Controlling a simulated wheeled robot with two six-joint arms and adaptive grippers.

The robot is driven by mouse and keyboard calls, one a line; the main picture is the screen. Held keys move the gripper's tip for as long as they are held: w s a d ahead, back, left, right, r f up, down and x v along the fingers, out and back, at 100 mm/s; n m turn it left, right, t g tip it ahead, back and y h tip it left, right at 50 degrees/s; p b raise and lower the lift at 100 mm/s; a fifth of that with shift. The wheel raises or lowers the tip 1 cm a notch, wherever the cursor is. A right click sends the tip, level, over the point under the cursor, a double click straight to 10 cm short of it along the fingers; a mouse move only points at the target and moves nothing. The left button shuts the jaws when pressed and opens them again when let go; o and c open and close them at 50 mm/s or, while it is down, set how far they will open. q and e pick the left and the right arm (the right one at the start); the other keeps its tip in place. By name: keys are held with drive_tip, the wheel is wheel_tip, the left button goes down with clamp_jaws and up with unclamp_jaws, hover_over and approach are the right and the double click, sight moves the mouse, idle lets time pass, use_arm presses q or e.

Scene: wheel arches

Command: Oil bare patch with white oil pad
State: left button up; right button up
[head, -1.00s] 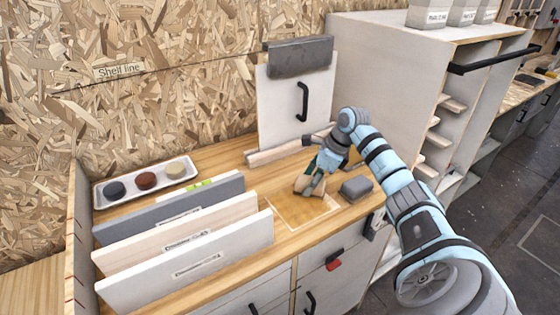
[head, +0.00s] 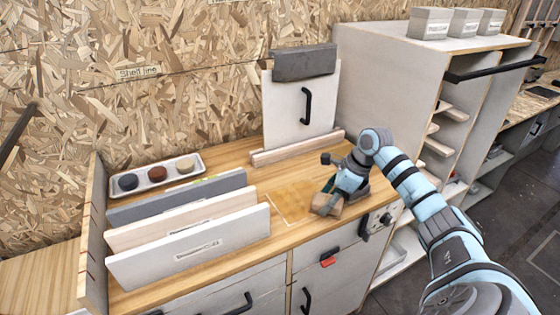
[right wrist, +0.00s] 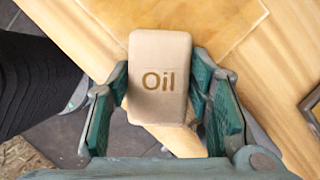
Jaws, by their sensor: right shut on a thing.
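My right gripper (head: 328,200) is shut on a pale beige block, the oil pad (head: 326,206), near the counter's front edge. In the right wrist view the pad (right wrist: 160,80) sits between the two green-lined fingers (right wrist: 160,95) and carries the word "Oil". The bare patch (head: 292,203) is a square on the wooden counter, left of the pad in the head view. In the right wrist view the patch (right wrist: 205,18) lies at the top, beyond the pad. I cannot tell whether the pad touches the counter. My left gripper is not in view.
Upright grey, beige and white panels (head: 190,240) stand left of the patch. A tray (head: 202,164) with black, brown and cream pucks is behind them. A white panel with a black handle (head: 306,105) stands at the back, with a wooden strip (head: 298,148) before it.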

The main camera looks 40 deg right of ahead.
drive_tip(key=v, duration=0.1)
drive_tip(key=p+v, duration=0.1)
drive_tip(key=v, duration=0.1)
drive_tip(key=shift+s+a+r, duration=0.15)
drive_tip(key=shift+a+r, duration=0.1)
drive_tip(key=shift+w+a+r+p, duration=0.15)
drive_tip(key=shift+w+r+p, duration=0.25)
drive_tip(key=shift+r+p, duration=0.25)
drive_tip(key=shift+w+r+p, duration=0.1)
drive_tip(key=shift+r+p, duration=0.2)
drive_tip(key=shift+p, duration=0.05)
drive_tip(key=shift+r+p, duration=1)
drive_tip(key=shift+r, duration=0.6)
drive_tip(key=shift+s, duration=0.2)
